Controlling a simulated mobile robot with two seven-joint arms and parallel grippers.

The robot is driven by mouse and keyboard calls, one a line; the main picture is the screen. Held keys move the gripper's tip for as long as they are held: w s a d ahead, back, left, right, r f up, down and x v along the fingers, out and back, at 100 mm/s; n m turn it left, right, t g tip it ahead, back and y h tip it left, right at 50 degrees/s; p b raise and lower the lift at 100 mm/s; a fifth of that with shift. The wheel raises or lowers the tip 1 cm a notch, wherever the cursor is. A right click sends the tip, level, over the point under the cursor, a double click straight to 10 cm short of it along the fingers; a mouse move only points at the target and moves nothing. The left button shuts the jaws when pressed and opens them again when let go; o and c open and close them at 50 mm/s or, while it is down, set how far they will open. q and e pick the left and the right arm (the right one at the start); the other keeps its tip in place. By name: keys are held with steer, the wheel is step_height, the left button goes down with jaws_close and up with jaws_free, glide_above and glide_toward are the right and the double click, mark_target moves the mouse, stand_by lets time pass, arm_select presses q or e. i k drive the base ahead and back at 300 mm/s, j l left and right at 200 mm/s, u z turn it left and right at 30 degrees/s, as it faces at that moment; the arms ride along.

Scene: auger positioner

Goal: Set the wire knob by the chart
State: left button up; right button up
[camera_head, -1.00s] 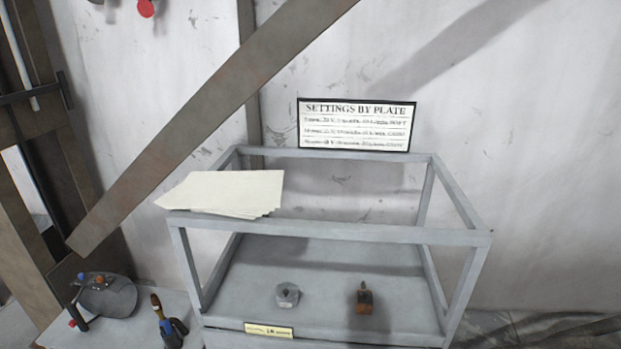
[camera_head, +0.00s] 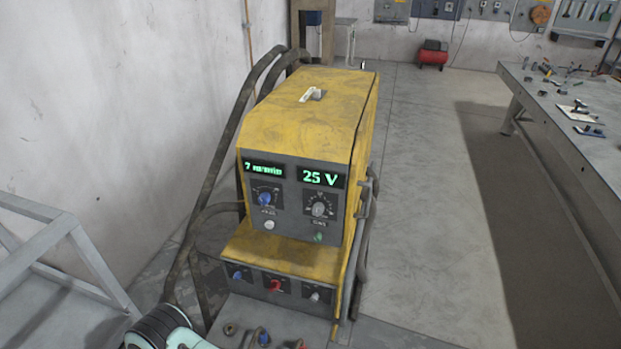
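A yellow welding machine (camera_head: 305,130) stands upright in the middle of the head view. Its left display (camera_head: 264,169) shows a green 7 with a small blurred unit. The blue knob (camera_head: 265,199) below that display appears to be the wire knob; its label is too small to read. The right display (camera_head: 320,178) reads 25 V, above a grey knob (camera_head: 318,209) with a dial scale. The settings chart is out of view now. A white and teal part of my arm shows at the bottom left. Neither gripper's fingers are visible.
The lower front panel has a blue knob (camera_head: 238,275), a red knob (camera_head: 276,285) and a grey knob (camera_head: 314,297). Thick hoses (camera_head: 215,170) run along the machine's left side. A grey frame (camera_head: 60,250) stands left, a workbench (camera_head: 570,130) right. The floor between machine and bench is clear.

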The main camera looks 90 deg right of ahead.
mark_target(265, 197)
steer(key=k+j+z, duration=0.1)
steer(key=z, duration=2.9)
